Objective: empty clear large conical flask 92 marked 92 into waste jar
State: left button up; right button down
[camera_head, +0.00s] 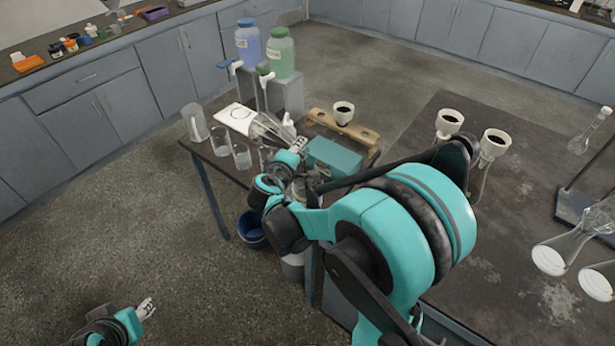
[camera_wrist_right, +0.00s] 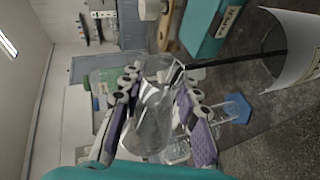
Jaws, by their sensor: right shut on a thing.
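My right gripper (camera_head: 298,145) is shut on a clear conical flask (camera_head: 266,129), held tilted above the bench's left part. In the right wrist view the flask (camera_wrist_right: 152,122) sits between the purple-padded fingers (camera_wrist_right: 160,115). No 92 mark is readable on it, and I cannot make out any liquid inside. A large clear vessel with a pale panel (camera_wrist_right: 300,60) stands at the right of the wrist view; I cannot tell whether it is the waste jar. My left gripper (camera_head: 147,306) is low at the lower left, away from the bench, too small to judge.
Glass beakers (camera_head: 242,156) and a jug (camera_head: 194,122) stand at the bench's left edge. A teal box (camera_head: 335,154) and wooden rack (camera_head: 364,134) are close to the right gripper. Blue (camera_head: 247,38) and green (camera_head: 281,55) carboys stand behind. More flasks (camera_head: 562,247) are at right.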

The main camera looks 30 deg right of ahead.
jog(key=shift+s+f+m+t+b, duration=0.1)
jog(key=shift+f+m+t+b, duration=0.25)
jog(key=shift+f+b, duration=0.65)
dwell(1.1)
jog(key=shift+s+d+f+m+b, duration=0.1)
jog(key=shift+m+b, duration=0.15)
jog(key=shift+b, duration=0.4)
dwell(0.4)
